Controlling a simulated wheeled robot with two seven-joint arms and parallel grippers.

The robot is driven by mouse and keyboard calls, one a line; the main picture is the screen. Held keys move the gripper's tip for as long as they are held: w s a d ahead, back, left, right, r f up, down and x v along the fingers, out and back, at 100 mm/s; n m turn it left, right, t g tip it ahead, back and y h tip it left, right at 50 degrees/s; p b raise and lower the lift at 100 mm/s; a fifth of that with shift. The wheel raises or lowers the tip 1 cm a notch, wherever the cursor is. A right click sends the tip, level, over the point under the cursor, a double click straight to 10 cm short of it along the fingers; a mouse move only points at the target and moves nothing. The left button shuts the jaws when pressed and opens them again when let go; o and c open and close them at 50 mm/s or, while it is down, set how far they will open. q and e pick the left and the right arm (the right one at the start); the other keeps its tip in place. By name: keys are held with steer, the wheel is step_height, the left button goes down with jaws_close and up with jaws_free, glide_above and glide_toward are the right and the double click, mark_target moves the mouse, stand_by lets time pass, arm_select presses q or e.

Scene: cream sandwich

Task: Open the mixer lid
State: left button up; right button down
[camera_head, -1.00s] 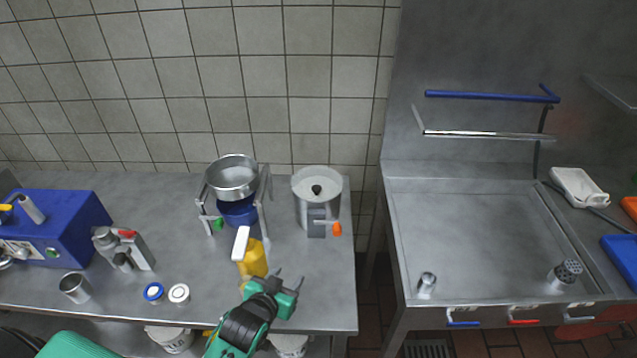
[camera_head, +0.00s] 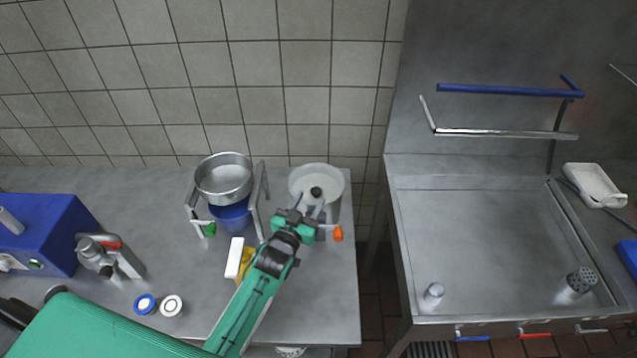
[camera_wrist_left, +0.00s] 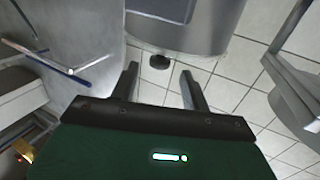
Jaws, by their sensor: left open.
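The mixer stands near the right end of the counter. Its round, pale lid (camera_head: 329,176) has a black knob (camera_head: 316,193) in the middle and looks closed. My left gripper (camera_head: 309,206) is open at the front of the mixer, just short of the knob in the head view, and hides much of the mixer body. In the left wrist view the picture looks upside down. The black knob (camera_wrist_left: 158,62) shows between the tips of my open left gripper (camera_wrist_left: 159,71), with the grey mixer body (camera_wrist_left: 185,22) above it. I cannot tell if the fingers touch the knob. My right gripper is not in view.
A steel bowl (camera_head: 223,180) on a stand is left of the mixer, above a blue container (camera_head: 232,215). An orange knob (camera_head: 338,233) sticks out at the mixer's right. A tiled wall is behind.

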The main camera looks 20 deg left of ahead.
mark_target(314, 194)
arm_select(q)
steer(key=w, duration=0.3)
steer(key=w+p, duration=0.1)
steer(key=w, duration=0.1)
steer(key=shift+w+d+r, duration=0.1)
steer(key=shift+w+d, duration=0.1)
steer(key=shift+d, duration=0.15)
steer(key=shift+w, duration=0.6)
steer(key=shift+w+d, duration=0.1)
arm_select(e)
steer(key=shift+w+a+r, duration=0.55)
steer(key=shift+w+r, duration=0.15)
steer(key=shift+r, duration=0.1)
arm_select(q)
jaws_close()
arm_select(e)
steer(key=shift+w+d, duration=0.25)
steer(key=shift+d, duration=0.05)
